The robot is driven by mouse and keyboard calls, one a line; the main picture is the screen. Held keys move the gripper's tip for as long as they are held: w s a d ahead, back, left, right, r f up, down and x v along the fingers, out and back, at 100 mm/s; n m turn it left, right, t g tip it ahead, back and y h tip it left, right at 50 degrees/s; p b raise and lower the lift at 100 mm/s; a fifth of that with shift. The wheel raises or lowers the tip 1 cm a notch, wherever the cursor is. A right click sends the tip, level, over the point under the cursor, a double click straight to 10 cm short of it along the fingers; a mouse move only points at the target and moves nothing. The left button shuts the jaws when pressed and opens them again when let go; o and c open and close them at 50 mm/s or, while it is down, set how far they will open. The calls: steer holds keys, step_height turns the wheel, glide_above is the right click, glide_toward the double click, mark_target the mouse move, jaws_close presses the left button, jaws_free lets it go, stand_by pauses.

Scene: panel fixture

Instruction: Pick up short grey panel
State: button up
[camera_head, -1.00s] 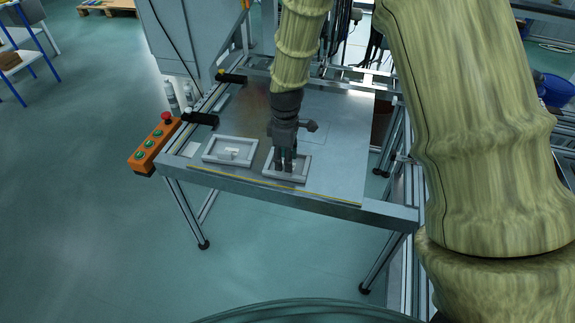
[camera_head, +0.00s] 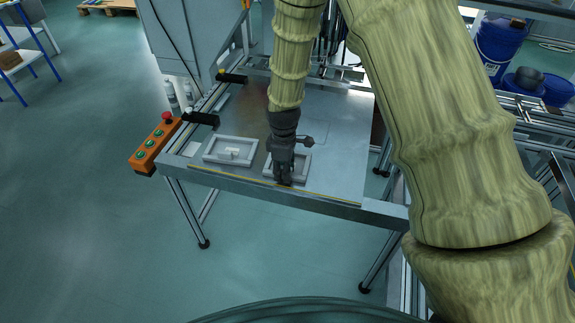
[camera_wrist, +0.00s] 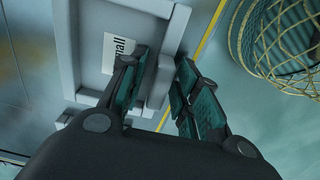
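The short grey panel (camera_head: 304,158) is a tray-like frame with raised walls, lying flat on the metal table at the right of a second panel. In the wrist view the fingers of my gripper (camera_wrist: 164,62) stand apart on either side of that wall, one inside the frame and one outside. I cannot see a firm contact with the wall. In the head view, my gripper hides part of the panel's front.
A second grey panel (camera_head: 230,151) lies to the left on the table (camera_head: 240,112). A yellow line (camera_head: 340,201) runs along the table's front edge. An orange button box (camera_head: 155,144) and dark clamps stand at the left edge. A wire basket (camera_wrist: 282,40) shows below in the wrist view.

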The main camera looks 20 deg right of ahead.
jaws_close()
steer(key=shift+r, duration=0.1)
